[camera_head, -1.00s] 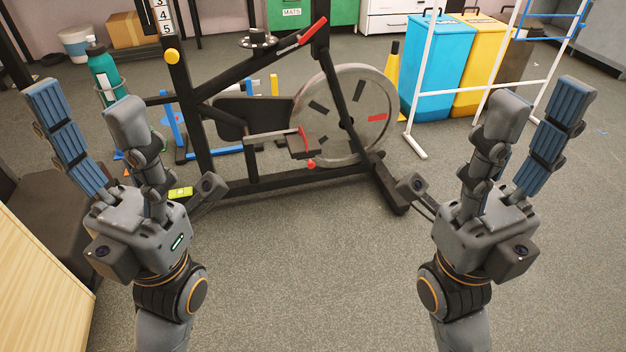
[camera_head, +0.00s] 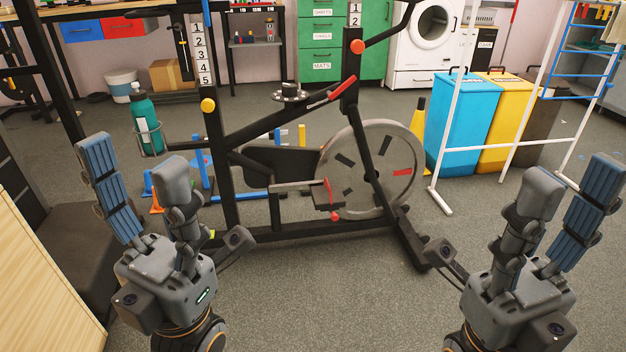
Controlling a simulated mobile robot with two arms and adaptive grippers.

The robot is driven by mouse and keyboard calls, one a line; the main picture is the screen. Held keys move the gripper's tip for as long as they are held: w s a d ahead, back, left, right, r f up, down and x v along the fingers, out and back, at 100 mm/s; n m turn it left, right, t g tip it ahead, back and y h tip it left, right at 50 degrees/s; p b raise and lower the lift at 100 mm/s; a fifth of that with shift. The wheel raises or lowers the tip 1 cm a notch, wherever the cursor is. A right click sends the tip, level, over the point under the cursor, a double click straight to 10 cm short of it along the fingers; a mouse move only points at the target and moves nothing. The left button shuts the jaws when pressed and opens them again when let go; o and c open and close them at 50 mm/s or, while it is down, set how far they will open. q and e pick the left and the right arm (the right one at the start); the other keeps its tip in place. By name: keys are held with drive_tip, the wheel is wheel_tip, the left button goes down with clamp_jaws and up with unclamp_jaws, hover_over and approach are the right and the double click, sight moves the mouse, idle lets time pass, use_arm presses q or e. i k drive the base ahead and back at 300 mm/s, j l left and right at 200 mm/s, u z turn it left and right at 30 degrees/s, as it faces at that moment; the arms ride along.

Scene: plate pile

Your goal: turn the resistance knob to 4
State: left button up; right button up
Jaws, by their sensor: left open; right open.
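A black exercise bike (camera_head: 226,168) stands ahead of me in the head view. Its resistance knob looks like the black knob on a round dial plate (camera_head: 290,94) on the sloping frame tube; its numbers are too small to read. A red lever (camera_head: 328,91) sits just right of the dial. My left gripper (camera_head: 138,182) is open and empty, fingers up, in front of the bike's left part. My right gripper (camera_head: 566,205) is open and empty at the far right. Both are nearer to me than the bike and apart from the knob.
A yellow knob (camera_head: 208,105) is on the seat post, a red knob (camera_head: 358,47) on the front post. A green bottle (camera_head: 145,118) sits in a holder at left. Blue (camera_head: 462,125) and yellow (camera_head: 507,118) bins stand behind a white rack (camera_head: 440,150). Wooden furniture (camera_head: 45,285) is at lower left.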

sight(288, 89)
drive_tip(key=i+j+z, duration=0.45)
drive_tip(key=j+z, duration=0.15)
drive_tip(key=i+j+z, duration=0.25)
drive_tip(key=j+z, duration=0.3)
drive_tip(key=j, duration=0.2)
drive_tip(key=i, duration=0.05)
